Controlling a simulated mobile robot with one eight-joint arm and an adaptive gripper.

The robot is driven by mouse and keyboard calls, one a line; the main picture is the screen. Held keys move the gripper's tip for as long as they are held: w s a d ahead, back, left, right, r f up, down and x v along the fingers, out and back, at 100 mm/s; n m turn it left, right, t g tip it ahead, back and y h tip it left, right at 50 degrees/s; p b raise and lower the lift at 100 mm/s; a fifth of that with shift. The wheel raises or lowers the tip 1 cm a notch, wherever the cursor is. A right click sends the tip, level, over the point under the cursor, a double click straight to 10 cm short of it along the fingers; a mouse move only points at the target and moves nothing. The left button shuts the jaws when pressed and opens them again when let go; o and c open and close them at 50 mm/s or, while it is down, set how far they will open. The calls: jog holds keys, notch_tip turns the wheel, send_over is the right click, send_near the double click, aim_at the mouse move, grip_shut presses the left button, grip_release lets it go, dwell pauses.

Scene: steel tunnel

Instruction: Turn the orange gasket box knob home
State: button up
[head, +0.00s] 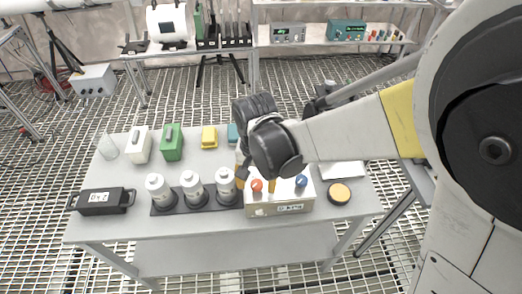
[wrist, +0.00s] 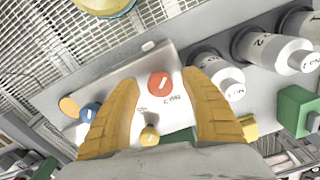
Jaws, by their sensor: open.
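The gasket box (head: 280,209) is a pale box on the table, with coloured round knobs on top. Its orange-red knob (wrist: 160,84) has a white pointer line, and printed marks lie beside it. That knob also shows at the box's left in the head view (head: 257,185). A blue knob (wrist: 90,113) and a small yellow knob (wrist: 149,135) are on the same box. My gripper (wrist: 160,82) is open, with its yellow-orange fingers either side of the orange-red knob in the wrist view. A gap shows on both sides; I cannot tell the fingertips' height above the box.
Several white bottles (head: 190,186) stand on a dark strip left of the box. A black case (head: 102,201) lies at the table's left. Green (head: 172,142) and yellow (head: 209,137) items stand behind.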

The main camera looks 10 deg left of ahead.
aim_at(257, 184)
notch_tip(257, 184, up, 12)
dwell(0.4)
jog(key=shift+d, duration=0.1)
dwell(3.7)
jog(key=s+d+r+t, duration=0.1)
jog(key=s+d+t, duration=0.1)
jog(key=d, duration=1)
jog(key=s+d+r+t, duration=0.2)
jog(key=d+t, duration=0.3)
jog(key=d, duration=0.8)
jog(key=shift+s+d+r, duration=0.15)
jog(key=shift+s+d, duration=0.05)
jog(key=shift+s, duration=0.35)
